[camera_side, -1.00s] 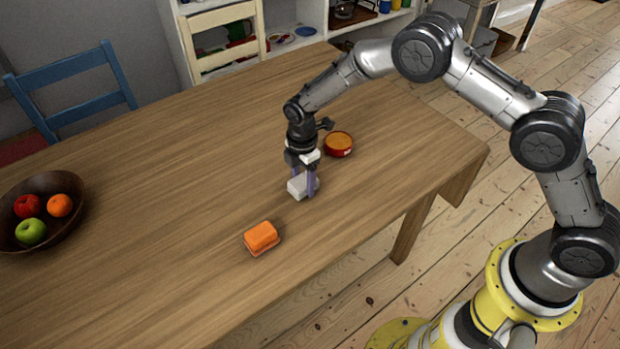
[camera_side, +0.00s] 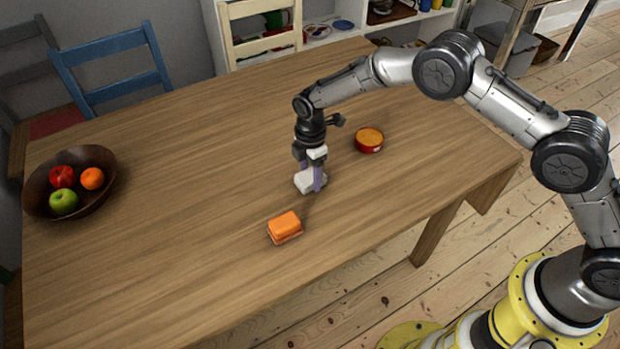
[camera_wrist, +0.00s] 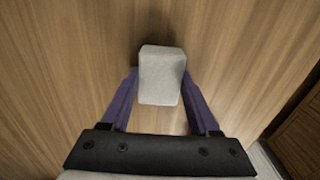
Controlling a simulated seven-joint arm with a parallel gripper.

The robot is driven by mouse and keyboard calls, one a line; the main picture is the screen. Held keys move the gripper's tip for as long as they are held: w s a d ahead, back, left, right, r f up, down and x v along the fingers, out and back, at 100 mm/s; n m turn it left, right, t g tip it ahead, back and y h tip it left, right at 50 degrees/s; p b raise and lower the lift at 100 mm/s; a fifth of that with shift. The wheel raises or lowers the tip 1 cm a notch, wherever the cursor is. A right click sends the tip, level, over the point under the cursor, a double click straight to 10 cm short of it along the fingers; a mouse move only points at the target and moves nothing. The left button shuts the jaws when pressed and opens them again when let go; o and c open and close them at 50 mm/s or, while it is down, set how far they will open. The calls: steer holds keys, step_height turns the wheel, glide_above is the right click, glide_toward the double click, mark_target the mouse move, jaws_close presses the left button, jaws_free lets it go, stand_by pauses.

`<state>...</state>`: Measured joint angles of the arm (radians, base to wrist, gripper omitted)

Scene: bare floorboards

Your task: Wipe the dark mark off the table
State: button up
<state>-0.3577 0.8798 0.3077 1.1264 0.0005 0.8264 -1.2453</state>
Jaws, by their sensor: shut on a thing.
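A white block (camera_side: 310,181), likely the wiper, is between the fingers of my gripper (camera_side: 317,178). My gripper is shut on it, pointing down, with the block at or very close to the wooden table (camera_side: 200,220). In the wrist view the pale block (camera_wrist: 161,78) sits between the purple fingers of my gripper (camera_wrist: 160,88). A dark patch borders the block's far and left sides there; I cannot tell whether it is the mark or shadow. No dark mark shows clearly in the side view.
An orange block-like item (camera_side: 284,226) lies near, left of and in front of my gripper. A small red bowl with orange contents (camera_side: 368,141) stands to the right and behind. A brown fruit bowl (camera_side: 105,190) is at the far left. Open table lies between.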

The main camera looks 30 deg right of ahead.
mark_target(333, 174)
steer(key=shift+s+d, duration=0.1)
steer(key=shift+d, duration=3.05)
steer(key=shift+d+r, duration=0.15)
step_height(333, 174, up, 8)
